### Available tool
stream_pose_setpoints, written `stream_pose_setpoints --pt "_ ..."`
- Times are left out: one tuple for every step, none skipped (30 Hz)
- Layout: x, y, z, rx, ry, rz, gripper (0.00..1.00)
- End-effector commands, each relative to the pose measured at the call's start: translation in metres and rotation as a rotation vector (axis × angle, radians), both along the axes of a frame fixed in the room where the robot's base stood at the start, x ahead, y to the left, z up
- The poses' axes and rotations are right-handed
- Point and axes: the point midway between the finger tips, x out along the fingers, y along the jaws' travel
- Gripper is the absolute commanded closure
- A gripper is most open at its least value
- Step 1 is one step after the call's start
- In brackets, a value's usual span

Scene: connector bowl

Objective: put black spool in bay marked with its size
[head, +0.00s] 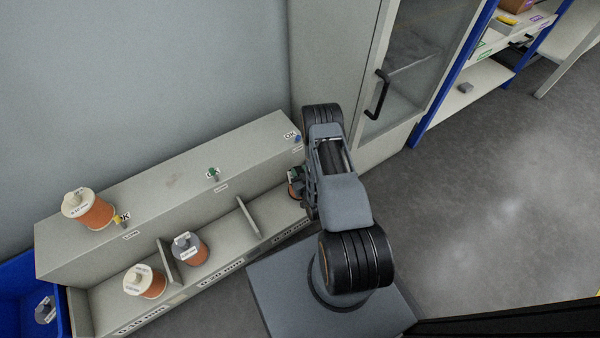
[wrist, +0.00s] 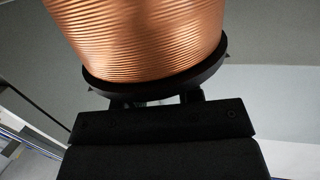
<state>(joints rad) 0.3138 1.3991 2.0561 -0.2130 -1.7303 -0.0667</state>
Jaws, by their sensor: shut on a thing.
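The black spool, wound with copper wire and with a black flange, fills the top of the wrist view (wrist: 150,45). My gripper (wrist: 155,98) is shut on it. In the head view the black spool (head: 293,190) shows only partly at the left of my arm, at the right part of the bay rack (head: 120,262). The label on the spool is not readable. The rack has three bays split by dividers, with front labels reading 0.10 mm at left, 0.20 mm in the middle and apparently 0.30 mm at right. I cannot tell whether the spool touches the right bay's floor.
A white-topped spool (head: 146,282) stands in the left bay and a grey-topped spool (head: 189,248) in the middle bay. Another white-topped spool (head: 88,209) stands on the rack's upper ledge. A blue bin (head: 20,290) is at far left. A glass-door cabinet (head: 410,75) stands behind my arm.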

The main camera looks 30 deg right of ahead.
Motion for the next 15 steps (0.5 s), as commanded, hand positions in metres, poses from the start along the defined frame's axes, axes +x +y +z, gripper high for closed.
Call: stream_pose_setpoints --pt "0.0 0.0 -0.012 0.0 -0.004 0.0 1.0" --pt "0.0 0.0 -0.016 0.0 -0.003 0.0 1.0" --pt "0.0 -0.001 -0.02 0.0 -0.003 -0.001 1.0" --pt "0.0 -0.001 -0.023 -0.001 -0.004 -0.002 1.0" --pt "0.0 -0.002 -0.025 -0.001 -0.004 -0.003 1.0" --pt "0.0 -0.002 -0.026 -0.001 -0.004 -0.004 1.0" --pt "0.0 -0.002 -0.026 -0.001 -0.005 -0.004 1.0" --pt "0.0 -0.002 -0.026 -0.001 -0.005 -0.004 1.0" --pt "0.0 -0.002 -0.025 -0.001 -0.005 -0.004 1.0" --pt "0.0 -0.002 -0.024 -0.001 -0.005 -0.004 1.0" --pt "0.0 -0.002 -0.024 -0.001 -0.005 -0.004 1.0" --pt "0.0 -0.002 -0.024 -0.001 -0.005 -0.004 1.0" --pt "0.0 -0.002 -0.024 -0.001 -0.005 -0.003 1.0" --pt "0.0 -0.002 -0.024 -0.001 -0.005 -0.003 1.0" --pt "0.0 -0.002 -0.025 -0.001 -0.005 -0.003 1.0"
